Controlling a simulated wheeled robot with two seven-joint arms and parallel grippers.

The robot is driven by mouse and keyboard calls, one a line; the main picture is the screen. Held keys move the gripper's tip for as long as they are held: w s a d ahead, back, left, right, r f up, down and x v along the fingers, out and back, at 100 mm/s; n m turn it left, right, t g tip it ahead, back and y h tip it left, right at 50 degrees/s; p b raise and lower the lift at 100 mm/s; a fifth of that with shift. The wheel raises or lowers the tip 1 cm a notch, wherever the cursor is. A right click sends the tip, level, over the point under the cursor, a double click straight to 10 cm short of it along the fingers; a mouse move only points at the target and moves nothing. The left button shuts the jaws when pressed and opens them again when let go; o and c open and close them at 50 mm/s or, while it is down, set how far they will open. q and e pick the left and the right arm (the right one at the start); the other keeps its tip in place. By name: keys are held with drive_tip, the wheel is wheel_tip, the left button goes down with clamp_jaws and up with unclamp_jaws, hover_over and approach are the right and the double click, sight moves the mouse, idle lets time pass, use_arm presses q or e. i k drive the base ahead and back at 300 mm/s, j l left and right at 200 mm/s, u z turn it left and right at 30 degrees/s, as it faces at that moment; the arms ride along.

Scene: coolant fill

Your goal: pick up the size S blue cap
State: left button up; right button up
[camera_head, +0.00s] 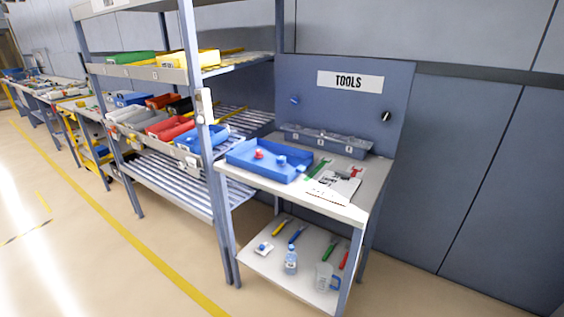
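A blue tray (262,172) stands on the workbench top (340,208) under the TOOLS sign. A small blue piece that looks like a cap (281,160) sits inside it, to the right of a small red piece (258,154). I cannot read a size on either piece. Neither gripper is in view.
Papers (333,186) lie right of the tray. The lower shelf (270,265) holds a bottle (290,260), a clear jug (326,277) and several coloured tools. A rack with bins (170,127) stands left of the bench. The floor in front (110,265) is clear.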

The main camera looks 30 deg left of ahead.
sight(281, 160)
drive_tip(key=i+u, duration=0.1)
drive_tip(key=u, duration=0.85)
